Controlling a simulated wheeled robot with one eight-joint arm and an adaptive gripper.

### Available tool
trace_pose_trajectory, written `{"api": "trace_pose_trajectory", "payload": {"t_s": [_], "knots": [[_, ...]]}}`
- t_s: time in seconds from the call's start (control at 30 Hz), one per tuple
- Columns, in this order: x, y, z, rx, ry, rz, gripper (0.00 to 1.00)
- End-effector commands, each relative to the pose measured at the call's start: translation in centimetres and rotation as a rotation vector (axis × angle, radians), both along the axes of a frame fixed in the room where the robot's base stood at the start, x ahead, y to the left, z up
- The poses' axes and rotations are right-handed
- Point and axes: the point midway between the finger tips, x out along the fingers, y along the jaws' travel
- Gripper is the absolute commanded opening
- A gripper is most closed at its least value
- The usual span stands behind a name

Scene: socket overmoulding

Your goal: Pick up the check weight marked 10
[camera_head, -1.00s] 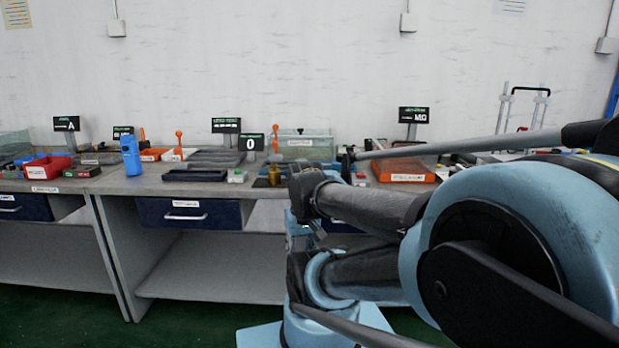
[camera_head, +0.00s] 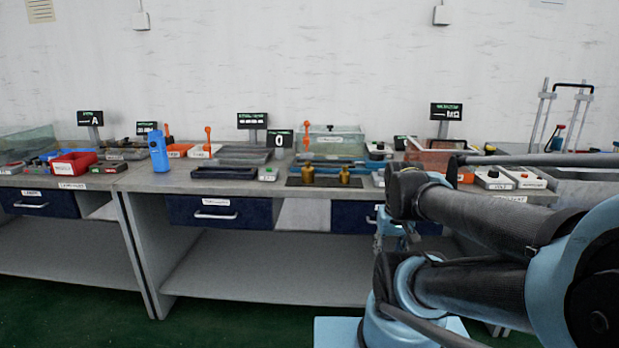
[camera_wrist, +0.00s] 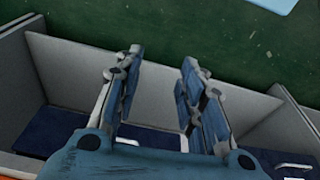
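Two small brass check weights stand upright on a dark mat on the bench in the head view, a left one (camera_head: 308,173) and a right one (camera_head: 344,176). Their markings are too small to read, so I cannot tell which is marked 10. My gripper (camera_wrist: 160,65) shows in the wrist view with its two fingers apart and nothing between them. Below it are the bench's grey panels, blue drawers and the green floor. In the head view my arm fills the right side, and my fingertips cannot be made out there.
A black display reading 0 (camera_head: 281,138) stands behind the weights. A dark tray (camera_head: 224,173) and a blue bottle (camera_head: 158,151) are to their left. An orange box (camera_head: 428,158) and white switch boxes (camera_head: 494,179) are to the right. The bench front edge is clear before the weights.

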Motion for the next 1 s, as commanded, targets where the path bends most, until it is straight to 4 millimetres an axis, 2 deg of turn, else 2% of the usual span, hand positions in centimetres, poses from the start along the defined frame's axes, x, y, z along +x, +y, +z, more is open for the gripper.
{"api": "trace_pose_trajectory", "payload": {"t_s": [0.03, 0.1, 0.27, 0.6, 1.0], "knots": [[-0.5, 0.0, 0.4, 0.001, -0.009, 0.002, 0.54], [-0.4, 0.2, 1.0, 0.001, -0.014, 0.011, 0.66], [2.2, 0.9, 3.9, 0.011, -0.023, 0.074, 0.66], [12.0, 4.8, 12.7, 0.038, -0.068, 0.295, 0.66], [24.6, 11.5, 20.2, 0.069, -0.127, 0.552, 0.66]]}}
